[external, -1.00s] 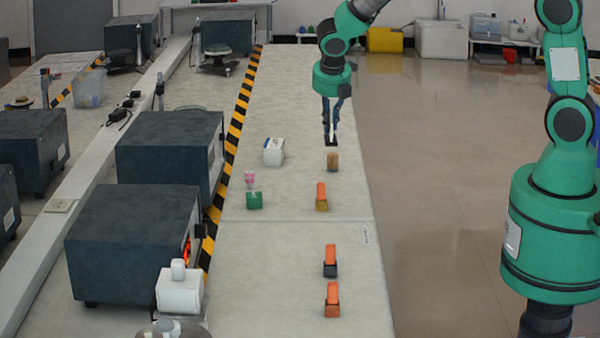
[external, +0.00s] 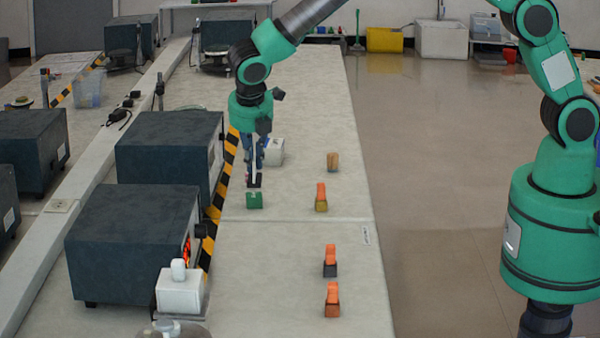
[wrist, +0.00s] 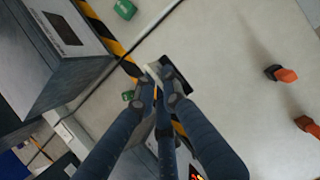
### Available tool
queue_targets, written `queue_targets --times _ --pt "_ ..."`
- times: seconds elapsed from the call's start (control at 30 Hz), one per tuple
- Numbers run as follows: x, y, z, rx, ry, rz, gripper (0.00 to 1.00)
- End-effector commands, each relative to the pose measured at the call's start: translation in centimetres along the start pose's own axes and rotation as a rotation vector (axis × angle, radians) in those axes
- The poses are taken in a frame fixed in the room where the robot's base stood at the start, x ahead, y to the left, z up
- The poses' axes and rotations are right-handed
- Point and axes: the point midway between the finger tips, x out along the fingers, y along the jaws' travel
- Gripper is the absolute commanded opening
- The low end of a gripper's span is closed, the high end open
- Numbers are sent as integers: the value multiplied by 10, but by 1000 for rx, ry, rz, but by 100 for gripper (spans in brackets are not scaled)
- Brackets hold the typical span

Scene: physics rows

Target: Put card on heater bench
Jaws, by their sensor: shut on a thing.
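My gripper (external: 254,176) is shut on a small card (wrist: 178,74), dark with a pale strip beside it in the wrist view. In the external view the card (external: 254,182) is a small dark patch at the fingertips, just behind a green block (external: 254,200). Whether it touches the surface I cannot tell. The pale bench (external: 300,225) lies below it. A dark box (external: 130,240) with an orange glow on its right side, seemingly a heater, stands at the left. Which surface is the heater bench is not clear.
A white box (external: 275,152) stands close beside my gripper. Several small blocks, including a yellow-and-orange one (external: 321,200) and a brown one (external: 333,161), line the right side. Striped tape (external: 222,180) borders the bench's left edge. The bench is clear between green and right-hand blocks.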

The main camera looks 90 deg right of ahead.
Motion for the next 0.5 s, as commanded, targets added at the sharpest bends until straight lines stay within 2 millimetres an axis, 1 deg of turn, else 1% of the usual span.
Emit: queue_targets --times 0.03,0.17,0.2,0.27,0.3,0.47,0.5 --pt "-8 6 -21 -6 0 2 0" --pt "-26 17 -69 -3 0 -1 0" --pt "-32 20 -84 -3 1 -1 0" --pt "-40 23 -106 -1 -1 -2 0" --pt "-46 25 -122 -2 0 -2 0" --pt "-69 27 -184 0 -1 -5 0" --pt "-74 27 -199 0 -2 -5 0"
